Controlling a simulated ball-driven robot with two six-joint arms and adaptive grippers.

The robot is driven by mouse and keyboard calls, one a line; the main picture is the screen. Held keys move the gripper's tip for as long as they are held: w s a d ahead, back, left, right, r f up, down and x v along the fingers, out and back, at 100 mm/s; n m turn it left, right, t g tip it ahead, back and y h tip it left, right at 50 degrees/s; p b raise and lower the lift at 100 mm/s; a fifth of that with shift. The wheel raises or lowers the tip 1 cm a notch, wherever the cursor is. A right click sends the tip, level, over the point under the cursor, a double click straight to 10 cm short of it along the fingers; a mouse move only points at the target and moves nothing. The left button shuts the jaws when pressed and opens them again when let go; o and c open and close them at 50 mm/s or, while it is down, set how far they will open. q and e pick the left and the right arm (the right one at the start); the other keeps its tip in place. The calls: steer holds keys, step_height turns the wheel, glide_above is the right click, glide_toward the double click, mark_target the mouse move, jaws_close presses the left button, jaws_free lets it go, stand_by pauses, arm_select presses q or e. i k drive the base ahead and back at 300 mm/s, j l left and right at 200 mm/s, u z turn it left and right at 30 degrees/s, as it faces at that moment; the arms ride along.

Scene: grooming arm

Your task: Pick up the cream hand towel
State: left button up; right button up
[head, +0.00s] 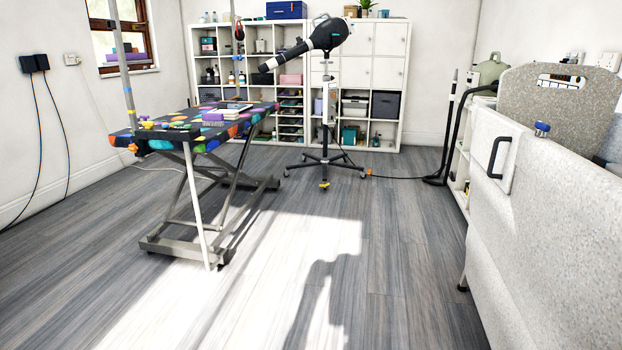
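I cannot make out a cream hand towel for certain anywhere in the head view. The grooming table (160,143), with a dark top covered in coloured spots, stands at left. Small items lie on it, among them a purple block (212,117) and a flat pale-edged stack (235,107), too small to identify surely. Neither of my grippers shows in this view.
A stand dryer (325,36) on a wheeled base stands at the back centre, before white shelving (392,75). A speckled pale tub (560,220) with a door fills the right side. The wooden floor (390,270) between is clear.

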mark_target(231, 115)
steer(key=i, duration=2.5)
